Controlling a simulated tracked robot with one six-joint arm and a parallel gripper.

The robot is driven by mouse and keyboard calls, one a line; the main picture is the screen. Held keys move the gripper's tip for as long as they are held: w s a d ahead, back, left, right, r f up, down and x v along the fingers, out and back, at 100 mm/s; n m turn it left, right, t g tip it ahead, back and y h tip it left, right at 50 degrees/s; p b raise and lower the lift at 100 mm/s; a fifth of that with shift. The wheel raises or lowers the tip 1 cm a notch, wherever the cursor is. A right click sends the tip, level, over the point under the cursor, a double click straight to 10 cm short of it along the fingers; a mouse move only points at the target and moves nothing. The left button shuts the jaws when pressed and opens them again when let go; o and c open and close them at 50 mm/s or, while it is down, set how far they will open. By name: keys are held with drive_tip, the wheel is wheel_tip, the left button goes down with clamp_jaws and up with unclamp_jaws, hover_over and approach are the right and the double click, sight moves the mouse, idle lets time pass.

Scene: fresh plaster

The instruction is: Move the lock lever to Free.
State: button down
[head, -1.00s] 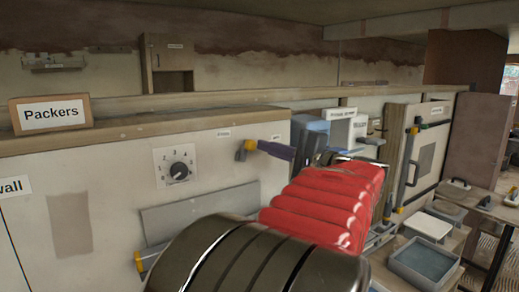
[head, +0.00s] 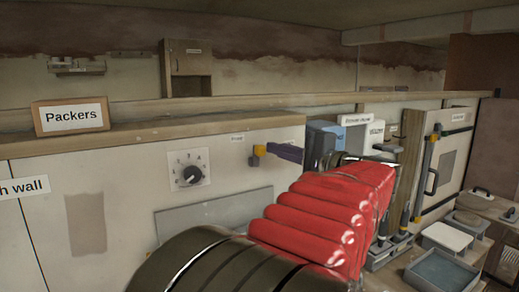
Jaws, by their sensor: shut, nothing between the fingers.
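The lever (head: 280,153) stands out from the pale wall panel, right of the numbered dial. It has a yellow pivot block and a dark purple handle that points right, close to level. A small label sits above it, too small to read, so I cannot tell which position is Free. My arm's red sleeve (head: 325,210) crosses the front of the view, to the right of and below the lever. My gripper's fingers are hidden beyond the sleeve. I see no contact with the lever.
A dial (head: 188,170) and a grey plate (head: 210,210) are on the panel left of the lever. A blue box (head: 325,138) is just right of the lever. Grey trays (head: 440,272) lie at right.

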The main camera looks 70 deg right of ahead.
drive_tip(key=shift+d, duration=0.1)
drive_tip(key=s+a, duration=0.1)
drive_tip(key=s, duration=1)
drive_tip(key=shift+s+a, duration=0.25)
drive_tip(key=shift+s, duration=0.05)
idle(0.8)
